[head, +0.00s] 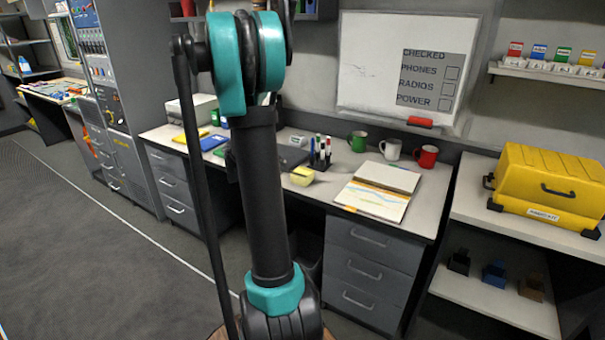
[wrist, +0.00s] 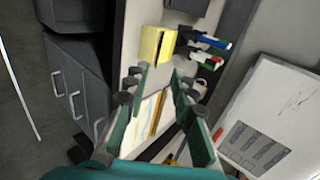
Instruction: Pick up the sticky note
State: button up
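The sticky note is a small yellow block (head: 302,175) on the desk, left of the open notebook and in front of the pen holder. In the wrist view the yellow sticky note (wrist: 157,45) lies beyond my fingertips, near the desk edge. My gripper (wrist: 160,80) is open, with its two green fingers apart and nothing between them. It is apart from the sticky note. In the head view my arm stands in front of the desk and hides part of it; my gripper does not show there.
The desk (head: 322,190) also holds a pen holder (head: 320,160), an open notebook (head: 375,197), and green, white and red mugs (head: 427,156). A whiteboard (head: 370,65) is on the wall behind. A yellow case (head: 550,180) stands on the right counter. Floor is clear at left.

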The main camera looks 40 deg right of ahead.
send_near(297, 173)
jog(key=f, duration=0.1)
jog(key=shift+d+r+x, duration=0.15)
jog(key=shift+x, duration=1.35)
jog(key=shift+d+r+x, duration=0.15)
jog(key=shift+x, duration=1.35)
grip_shut()
